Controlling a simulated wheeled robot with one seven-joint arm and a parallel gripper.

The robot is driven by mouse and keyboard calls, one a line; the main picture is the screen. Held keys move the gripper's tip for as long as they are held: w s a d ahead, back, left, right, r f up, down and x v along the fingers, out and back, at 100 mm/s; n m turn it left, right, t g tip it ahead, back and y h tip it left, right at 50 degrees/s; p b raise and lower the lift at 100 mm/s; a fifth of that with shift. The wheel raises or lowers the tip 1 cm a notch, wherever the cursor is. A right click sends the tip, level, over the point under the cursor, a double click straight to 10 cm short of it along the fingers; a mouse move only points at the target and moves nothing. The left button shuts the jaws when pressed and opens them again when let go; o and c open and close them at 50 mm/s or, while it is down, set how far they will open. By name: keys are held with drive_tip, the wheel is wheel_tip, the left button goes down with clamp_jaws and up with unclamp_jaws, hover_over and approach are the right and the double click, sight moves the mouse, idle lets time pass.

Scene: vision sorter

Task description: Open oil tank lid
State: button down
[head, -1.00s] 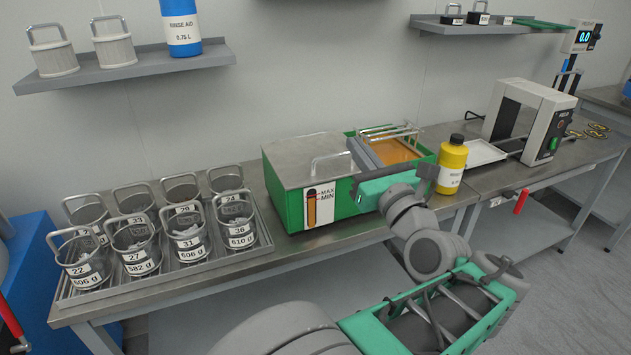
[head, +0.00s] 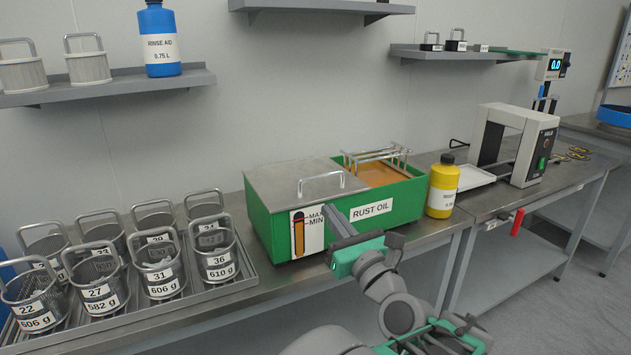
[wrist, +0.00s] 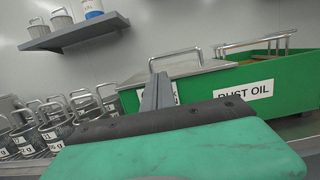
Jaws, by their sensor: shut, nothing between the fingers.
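The green oil tank (head: 400,203), labelled RUST OIL, stands on the steel bench. Its grey metal lid (head: 272,187) covers the left part, with a silver bar handle (head: 321,178) on top. The right part is open and shows amber oil and a metal rack. My gripper (head: 331,212) is shut and empty, in front of the tank's front wall, below the lid handle and beside the level gauge. In the wrist view, the fingers (wrist: 157,92) point towards the tank, with the handle (wrist: 175,57) just behind and above them.
Several labelled wire baskets (head: 160,268) stand in a tray left of the tank. A yellow bottle (head: 442,188) stands close to its right end. A white frame-shaped device (head: 520,140) is further right. A wall shelf (head: 110,87) with a blue bottle (head: 160,40) hangs at the upper left.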

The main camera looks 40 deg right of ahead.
drive_tip(key=p+x, duration=0.2)
drive_tip(key=x, duration=0.6)
drive_tip(key=shift+p, duration=0.4)
drive_tip(key=shift+r, duration=0.1)
